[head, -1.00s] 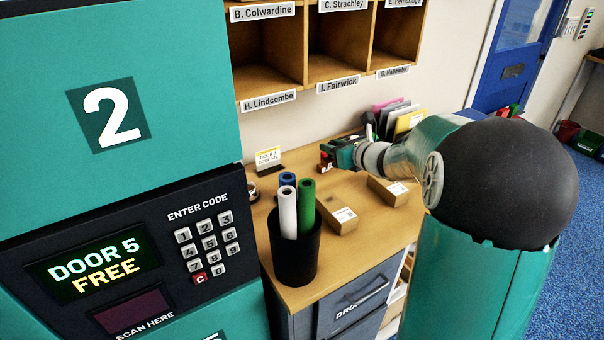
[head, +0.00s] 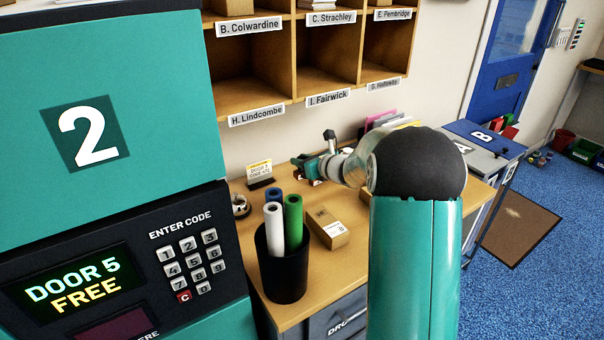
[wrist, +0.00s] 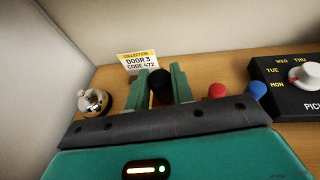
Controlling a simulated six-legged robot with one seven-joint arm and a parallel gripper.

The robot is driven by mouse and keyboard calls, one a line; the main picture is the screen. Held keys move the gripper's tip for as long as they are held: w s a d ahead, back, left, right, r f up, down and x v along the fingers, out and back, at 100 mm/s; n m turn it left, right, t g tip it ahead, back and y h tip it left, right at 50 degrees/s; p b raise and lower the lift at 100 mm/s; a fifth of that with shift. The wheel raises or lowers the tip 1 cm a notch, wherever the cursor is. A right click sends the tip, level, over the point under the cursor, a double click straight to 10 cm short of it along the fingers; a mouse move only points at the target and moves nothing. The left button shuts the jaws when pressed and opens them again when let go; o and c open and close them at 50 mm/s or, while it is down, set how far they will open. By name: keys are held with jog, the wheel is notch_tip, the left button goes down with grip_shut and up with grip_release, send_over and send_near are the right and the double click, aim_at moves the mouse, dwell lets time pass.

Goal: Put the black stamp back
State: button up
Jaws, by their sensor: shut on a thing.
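The black stamp (wrist: 161,88) shows as a dark rounded handle between the two teal fingers in the wrist view. My gripper (wrist: 163,84) is shut on it. The stamp's lower end is hidden behind the gripper body, so I cannot tell whether it touches anything below. A red knob (wrist: 217,90) and a blue knob (wrist: 256,90) stand just right of the fingers, their lower parts hidden. In the head view my gripper (head: 303,168) is over the back of the wooden counter (head: 345,262), right of the collection card; the stamp is not clear there.
The collection card (wrist: 139,63) stands behind the fingers, a bell (wrist: 95,101) to the left and a day dial box (wrist: 290,85) to the right. A black cup (head: 283,270) of rolls and a small carton (head: 327,228) stand nearer. Pigeonholes (head: 300,97) hang above.

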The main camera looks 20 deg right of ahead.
jog(key=shift+w+d+f, duration=0.2)
jog(key=shift+w+f, duration=0.35)
jog(key=shift+f, duration=0.6)
jog(key=shift+w+d+f, duration=0.15)
jog(key=shift+w+f, duration=0.35)
jog(key=shift+f, duration=0.65)
jog(key=shift+w+d+f, duration=0.2)
jog(key=shift+w+f, duration=0.35)
jog(key=shift+f, duration=0.6)
jog(key=shift+f, duration=0.1)
jog(key=o, duration=0.8)
jog(key=shift+f, duration=0.1)
jog(key=shift+s+d+r, duration=0.1)
jog(key=shift+s+r, duration=0.1)
jog(key=shift+r, duration=0.05)
jog(key=v, duration=1.1)
jog(key=shift+s, duration=0.25)
jog(key=shift+r, duration=0.15)
